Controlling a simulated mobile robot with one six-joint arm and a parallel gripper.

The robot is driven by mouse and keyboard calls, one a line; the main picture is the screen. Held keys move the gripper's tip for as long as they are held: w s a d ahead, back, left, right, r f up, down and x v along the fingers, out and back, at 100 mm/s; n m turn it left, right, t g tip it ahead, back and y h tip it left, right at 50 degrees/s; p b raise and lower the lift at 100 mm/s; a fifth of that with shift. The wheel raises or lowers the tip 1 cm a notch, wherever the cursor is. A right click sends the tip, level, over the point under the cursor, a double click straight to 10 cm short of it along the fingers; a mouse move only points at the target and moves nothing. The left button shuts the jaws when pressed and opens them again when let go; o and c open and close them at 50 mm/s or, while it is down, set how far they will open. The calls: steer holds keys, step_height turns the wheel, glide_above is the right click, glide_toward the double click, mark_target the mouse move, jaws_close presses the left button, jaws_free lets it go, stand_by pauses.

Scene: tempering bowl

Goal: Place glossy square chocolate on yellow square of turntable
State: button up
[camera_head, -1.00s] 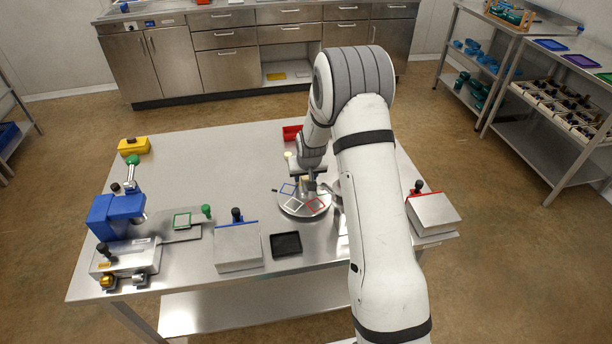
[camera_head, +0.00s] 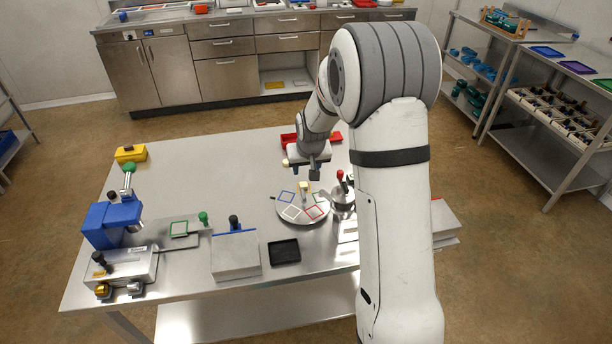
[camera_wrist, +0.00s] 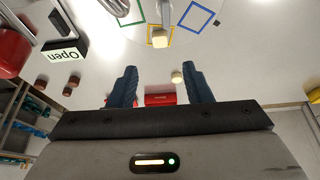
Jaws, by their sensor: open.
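The round turntable (camera_head: 303,217) carries coloured square outlines. In the head view my gripper (camera_head: 312,172) is above and behind the turntable.
A second, rounded cream piece (camera_wrist: 176,77) lies between the fingers in the wrist view, apparently below them. The left-centre table is clear.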

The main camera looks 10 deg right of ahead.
steer(key=s+r, duration=1.1)
steer(key=s, duration=0.2)
steer(key=s+r, duration=0.1)
steer(key=s, duration=0.9)
steer(key=s+r+g, duration=0.1)
steer(key=s+r, duration=0.1)
steer(key=s, duration=0.8)
steer(key=shift+d+r+g, duration=0.2)
steer(key=shift+r+g, duration=0.05)
steer(key=shift+g, duration=0.05)
steer(key=shift+c, duration=0.5)
